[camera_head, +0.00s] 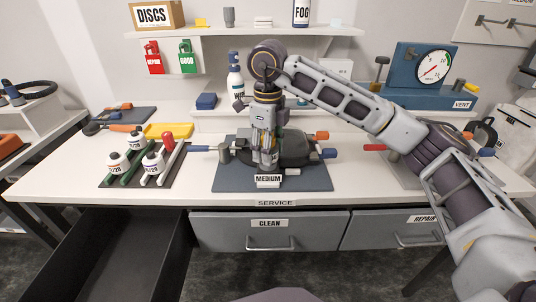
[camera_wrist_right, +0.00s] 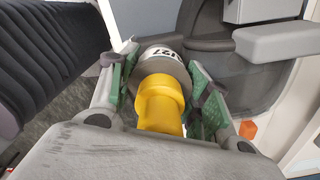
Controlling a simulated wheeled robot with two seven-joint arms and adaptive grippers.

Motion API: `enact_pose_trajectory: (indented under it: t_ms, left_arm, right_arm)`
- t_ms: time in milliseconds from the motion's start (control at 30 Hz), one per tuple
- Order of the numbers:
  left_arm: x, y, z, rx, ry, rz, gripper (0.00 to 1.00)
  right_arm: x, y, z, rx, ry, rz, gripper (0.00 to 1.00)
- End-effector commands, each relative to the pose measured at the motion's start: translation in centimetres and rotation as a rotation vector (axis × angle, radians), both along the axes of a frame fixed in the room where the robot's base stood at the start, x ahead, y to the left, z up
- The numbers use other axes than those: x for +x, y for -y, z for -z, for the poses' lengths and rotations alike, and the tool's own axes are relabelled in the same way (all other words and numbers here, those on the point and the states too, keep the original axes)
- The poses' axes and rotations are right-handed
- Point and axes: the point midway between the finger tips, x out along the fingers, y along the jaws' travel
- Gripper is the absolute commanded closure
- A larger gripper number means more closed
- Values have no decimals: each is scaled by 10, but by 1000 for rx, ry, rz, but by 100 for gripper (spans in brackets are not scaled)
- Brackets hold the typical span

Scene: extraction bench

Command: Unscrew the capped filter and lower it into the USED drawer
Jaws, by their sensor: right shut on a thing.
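My right gripper (camera_head: 265,160) points down over the blue service mat, beside a dark grey rounded body (camera_head: 298,148). It is shut on the capped filter, which the right wrist view shows as a grey, labelled cylinder (camera_wrist_right: 161,54) with a yellow cap (camera_wrist_right: 160,103) between the green finger pads. In the head view the gripper mostly hides the filter, so I cannot tell whether it is still screwed on. An open, dark, empty-looking drawer (camera_head: 125,250) extends below the bench at the left; no USED label shows. My left gripper is not in view.
Several white-and-grey filters (camera_head: 115,161) stand on a dark rack left of the service mat (camera_head: 230,181). The closed CLEAN drawer (camera_head: 230,231) and REPAIR drawer (camera_head: 380,232) are under the bench. A blue gauge box (camera_head: 405,75) stands at the back right.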

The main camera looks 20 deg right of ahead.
Motion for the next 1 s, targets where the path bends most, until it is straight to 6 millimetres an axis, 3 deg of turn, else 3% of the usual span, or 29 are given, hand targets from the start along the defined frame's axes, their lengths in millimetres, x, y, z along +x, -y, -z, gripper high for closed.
enact_pose_trajectory:
  t_ms: [1000]
  left_arm:
    - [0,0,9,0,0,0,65]
  right_arm:
    - [0,0,0,0,0,-574,80]
